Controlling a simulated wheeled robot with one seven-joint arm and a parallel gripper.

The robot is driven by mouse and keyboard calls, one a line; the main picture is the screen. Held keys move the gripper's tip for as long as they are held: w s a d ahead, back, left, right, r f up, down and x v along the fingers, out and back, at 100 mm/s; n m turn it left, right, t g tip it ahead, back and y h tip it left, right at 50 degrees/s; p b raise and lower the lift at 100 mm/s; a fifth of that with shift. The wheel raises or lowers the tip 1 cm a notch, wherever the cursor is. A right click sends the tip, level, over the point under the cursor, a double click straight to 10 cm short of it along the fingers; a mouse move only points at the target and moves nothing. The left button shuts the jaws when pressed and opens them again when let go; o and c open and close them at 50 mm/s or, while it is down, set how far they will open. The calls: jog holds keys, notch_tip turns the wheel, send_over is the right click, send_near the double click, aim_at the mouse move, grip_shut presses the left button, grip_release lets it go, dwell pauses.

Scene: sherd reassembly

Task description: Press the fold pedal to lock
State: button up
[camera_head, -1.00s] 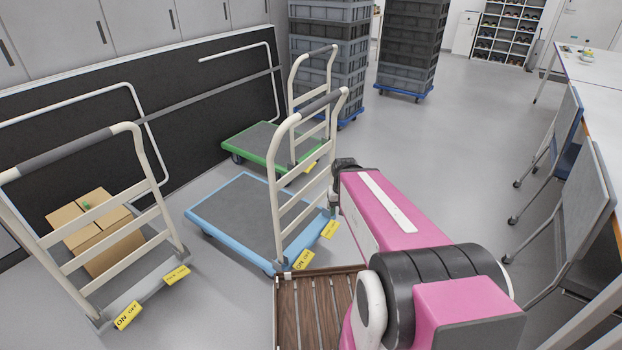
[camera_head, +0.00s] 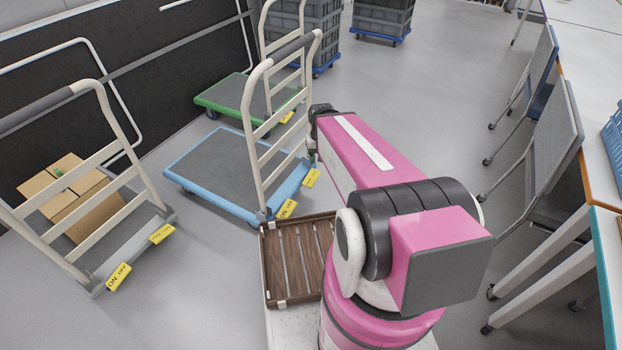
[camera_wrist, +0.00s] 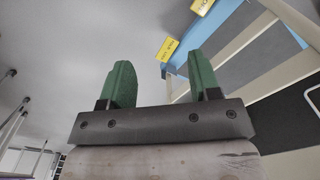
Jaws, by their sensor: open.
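The blue-edged platform trolley (camera_head: 222,172) stands in the middle of the head view with its cream handle (camera_head: 284,120) upright. Two yellow tags sit at the handle's foot: one marked ON/OFF (camera_head: 287,209) and another (camera_head: 311,179) to its right. The pedal itself is too small to make out. In the wrist view, my gripper (camera_wrist: 160,84) has its green fingers apart with nothing between them. One yellow tag (camera_wrist: 168,49) shows just beyond the fingertips, with the blue edge (camera_wrist: 197,45) behind it. In the head view my arm hides the fingers.
A slatted wooden rack (camera_head: 290,262) lies right in front of the blue trolley. A grey trolley with cardboard boxes (camera_head: 72,190) stands left, and a green trolley (camera_head: 232,95) behind. Chairs (camera_head: 540,140) and tables line the right. Open floor lies in the right middle.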

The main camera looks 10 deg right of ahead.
jog(key=shift+w+f, duration=0.1)
jog(key=shift+w, duration=0.1)
jog(key=c, duration=1)
jog(key=w+f+n, duration=0.3)
jog(key=w+n, duration=0.1)
jog(key=w+f+n, duration=0.3)
jog(key=w+n, duration=0.1)
jog(key=n, duration=0.1)
jog(key=w+d+f+n, duration=0.1)
jog(key=w+f+n, duration=0.2)
jog(key=w+n, duration=0.1)
jog(key=shift+w+t+h, duration=0.1)
jog(key=shift+t+h, duration=0.3)
grip_shut()
jog(key=w+d+f+n+t, duration=0.1)
jog(key=w+f+n, duration=0.9)
jog(key=n, duration=0.5)
jog(key=shift+w+f+h, duration=0.25)
jog(key=shift+w+h, duration=0.15)
jog(key=shift+w, duration=0.1)
